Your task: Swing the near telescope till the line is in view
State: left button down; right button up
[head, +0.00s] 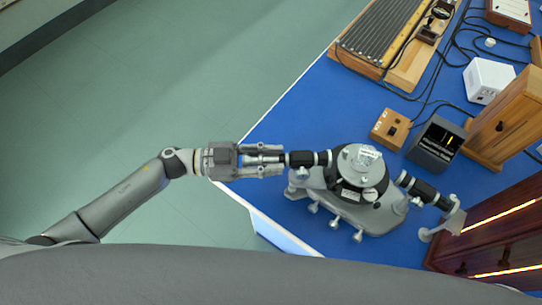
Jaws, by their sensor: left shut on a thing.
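The spectrometer (345,208) stands on the blue bench near its front left edge, with a round table and a small clear block (368,154) on top. Its near telescope (308,158), a dark and silver tube, points left from the round table. My left gripper (270,160) is shut on the outer left end of this telescope, at the bench edge. A second dark tube (424,190) points right and down from the spectrometer toward a grey stand (447,220). My right gripper is not in view.
A ribbed rack (385,45) lies at the back. A wooden switch box (390,130), a white box (487,80) and loose black cables lie behind the spectrometer. The blue bench (300,112) is bare at back left.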

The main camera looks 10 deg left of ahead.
pick_arm(q)
jog(key=c, duration=1.3)
grip_release()
jog(key=a, duration=0.4)
jog(key=s+a, duration=0.1)
jog(key=a, duration=0.7)
jog(key=shift+s, duration=0.25)
